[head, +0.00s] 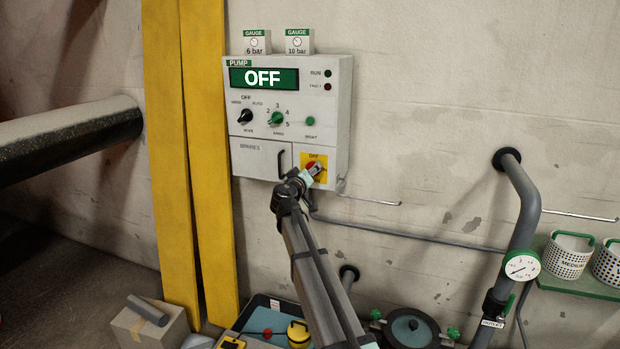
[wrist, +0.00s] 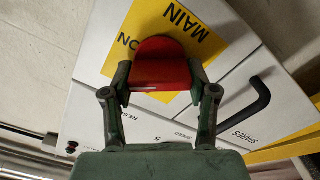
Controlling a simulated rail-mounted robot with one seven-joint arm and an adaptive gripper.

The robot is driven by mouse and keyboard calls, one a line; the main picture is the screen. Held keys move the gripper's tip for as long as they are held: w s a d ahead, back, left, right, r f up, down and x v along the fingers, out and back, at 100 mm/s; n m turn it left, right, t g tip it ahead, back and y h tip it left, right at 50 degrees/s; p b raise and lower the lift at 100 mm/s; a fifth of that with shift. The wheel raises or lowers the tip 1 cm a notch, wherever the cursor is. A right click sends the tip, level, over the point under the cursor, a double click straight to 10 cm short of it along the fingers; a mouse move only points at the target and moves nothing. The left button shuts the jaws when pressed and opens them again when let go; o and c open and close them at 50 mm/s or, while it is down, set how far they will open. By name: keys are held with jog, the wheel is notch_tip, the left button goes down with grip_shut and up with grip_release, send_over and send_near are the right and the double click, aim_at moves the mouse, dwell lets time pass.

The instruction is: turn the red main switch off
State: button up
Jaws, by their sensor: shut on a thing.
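The red main switch (head: 311,165) sits on a yellow plate (head: 322,158) at the lower right of the white pump panel (head: 340,100). That view is turned over, with MAIN and ON legible on the plate. The switch's exact angle is hard to tell.
The panel's display (head: 264,78) reads OFF. A black door handle (head: 281,164) is just left of the switch. Knobs and a green button sit above. A grey pipe with a gauge (head: 522,265) stands at right. Yellow planks (head: 190,150) lean at left; a blue bin is below.

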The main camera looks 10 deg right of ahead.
jog(key=n, duration=0.5)
jog(key=shift+w+n+b, duration=0.1)
jog(key=shift+n+b, duration=0.2)
jog(key=shift+b, duration=0.1)
jog(key=n+p, duration=0.1)
jog(key=n, duration=0.4)
jog(key=shift+a+f, duration=0.1)
jog(key=o, duration=1.2)
jog(key=shift+c, duration=0.2)
jog(key=shift+f, duration=0.1)
jog(key=v, duration=1.2)
